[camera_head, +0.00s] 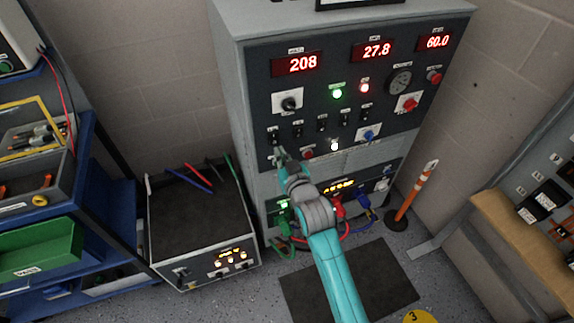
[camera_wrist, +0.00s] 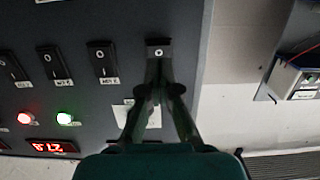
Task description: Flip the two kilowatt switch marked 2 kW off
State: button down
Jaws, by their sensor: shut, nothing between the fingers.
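The load panel (camera_head: 330,105) has a row of black rocker switches across its middle. The leftmost switch (camera_head: 273,137) is just above my gripper (camera_head: 280,154). Other switches stand to its right, including one in the second place (camera_head: 297,130). In the wrist view the panel appears upside down, with a rocker switch (camera_wrist: 103,60) left of my fingertips and another (camera_wrist: 54,63) farther left. Contact is unclear. The switch labels are too small to read surely, so I cannot tell which is 2 kW.
A rotary selector (camera_head: 289,103) sits above the switches. Green (camera_head: 337,93) and red (camera_head: 364,87) lamps are lit. Cables (camera_head: 345,226) plug in low on the cabinet. A grey-topped bench unit (camera_head: 200,222) stands left; an orange post (camera_head: 415,190) stands right.

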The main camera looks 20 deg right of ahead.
aim_at(274, 143)
jog(key=shift+w+f, duration=0.2)
jog(key=shift+w, duration=1.35)
jog(key=shift+w, duration=0.2)
